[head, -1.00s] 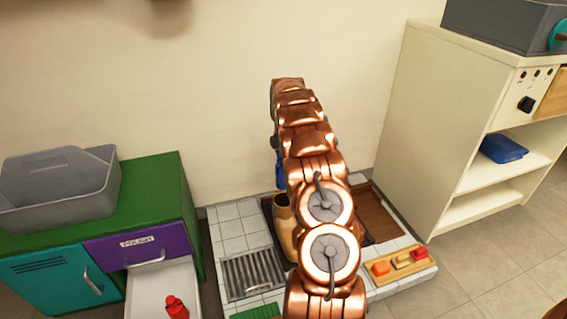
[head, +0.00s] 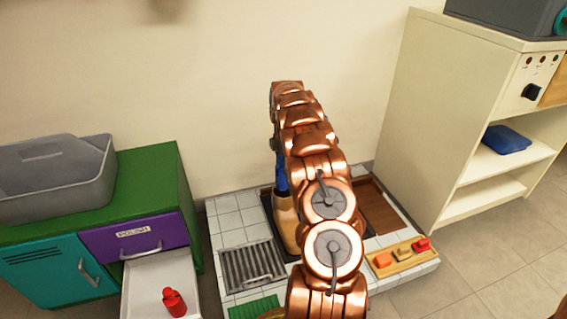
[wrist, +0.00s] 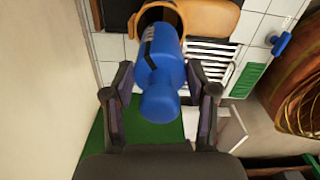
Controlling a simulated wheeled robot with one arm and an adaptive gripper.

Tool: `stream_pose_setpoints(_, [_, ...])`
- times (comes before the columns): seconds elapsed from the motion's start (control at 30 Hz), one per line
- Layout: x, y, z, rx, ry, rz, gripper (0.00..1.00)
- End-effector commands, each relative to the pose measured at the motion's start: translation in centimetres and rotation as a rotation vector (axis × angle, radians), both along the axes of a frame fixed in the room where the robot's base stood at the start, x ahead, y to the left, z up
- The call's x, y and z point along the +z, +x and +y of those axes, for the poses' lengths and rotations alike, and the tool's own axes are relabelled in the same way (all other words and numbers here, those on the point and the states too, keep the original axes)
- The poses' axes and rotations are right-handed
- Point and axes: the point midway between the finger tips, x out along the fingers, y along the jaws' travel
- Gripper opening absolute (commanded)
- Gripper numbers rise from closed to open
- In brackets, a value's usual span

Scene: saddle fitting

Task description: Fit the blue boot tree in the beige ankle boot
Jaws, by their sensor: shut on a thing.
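The blue boot tree (wrist: 160,75) is between the fingers of my gripper (wrist: 161,88), which is shut on it. In the head view the boot tree (head: 282,176) shows just left of my arm, upright over the boot. The beige ankle boot (head: 286,222) stands on the tiled platform, its right side hidden by my arm. In the wrist view the boot (wrist: 208,17) is at the top, and the far end of the tree sits within its collar. How deep it reaches cannot be told.
A metal grate (head: 250,266) lies left of the boot. A tray of brushes (head: 402,257) is at the right. A green cabinet (head: 150,170) with an open drawer holding a red bottle (head: 174,302) stands left. A cream shelf unit (head: 415,130) stands right, the wall behind.

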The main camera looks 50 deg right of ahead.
Motion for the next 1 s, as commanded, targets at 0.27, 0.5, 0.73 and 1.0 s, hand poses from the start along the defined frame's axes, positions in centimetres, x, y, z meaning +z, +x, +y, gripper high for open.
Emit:
stream_pose_setpoints(0.27, [-1.7,0.0,0.0,-0.001,0.002,0.001,0.0])
stream_pose_setpoints(0.5, [-3.2,0.0,0.0,0.0,0.0,-0.001,0.0])
stream_pose_setpoints(0.73, [-4.8,-0.1,0.0,-0.001,0.002,0.001,0.0])
stream_pose_setpoints(1.0, [-6.4,0.0,0.0,-0.001,0.001,0.0,0.0])
